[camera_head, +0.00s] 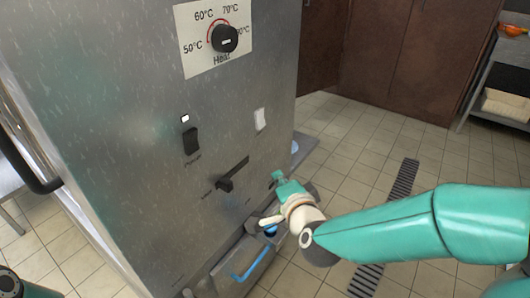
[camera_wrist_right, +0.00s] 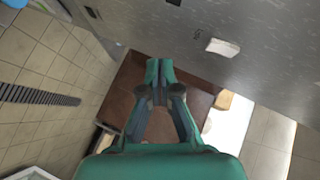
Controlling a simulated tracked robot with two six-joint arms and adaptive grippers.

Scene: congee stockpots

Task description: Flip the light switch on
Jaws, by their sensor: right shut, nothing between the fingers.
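A white rocker switch (camera_head: 260,119), probably the light switch, sits on the right part of the steel cabinet front; its label is unreadable. In the right wrist view the white switch (camera_wrist_right: 222,47) is above and right of my fingertips. My right gripper (camera_head: 278,177) is below the white switch in the head view, in front of the panel's lower right and apart from the switch. Its fingers are shut together and empty, as the right wrist view shows (camera_wrist_right: 159,72). My left gripper is not in view.
The steel cabinet (camera_head: 110,110) also carries a heat dial (camera_head: 224,39), a black rocker switch (camera_head: 191,141) and a black lever (camera_head: 232,176). A drawer with a blue handle (camera_head: 250,262) is below. Tiled floor with a drain grate (camera_head: 403,180) lies to the right.

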